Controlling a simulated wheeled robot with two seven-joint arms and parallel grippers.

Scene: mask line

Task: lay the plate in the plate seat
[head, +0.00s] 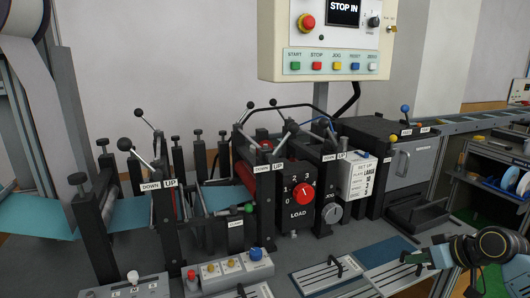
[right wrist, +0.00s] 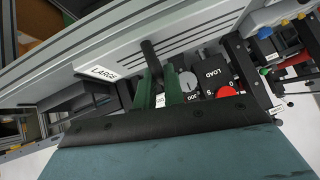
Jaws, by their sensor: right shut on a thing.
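My right gripper (head: 415,258) is at the lower right of the head view. In the right wrist view its green fingers (right wrist: 160,93) are shut around a dark upright handle. The handle belongs to a grey slotted plate (right wrist: 200,42) with a "LARGE" label (right wrist: 100,72). In the head view a slotted grey plate (head: 380,281) reaches left from under the gripper. Another slotted plate (head: 322,276) with a dark handle lies to its left. I cannot tell which part is the plate seat. My left gripper is not in view.
The black machine with a red load dial (head: 303,194) and a grey jog knob (head: 332,211) stands behind. A setup card (head: 357,177) reads "LARGE". A dark open tray (head: 418,214) is behind the gripper. Button boxes (head: 232,270) stand at the front.

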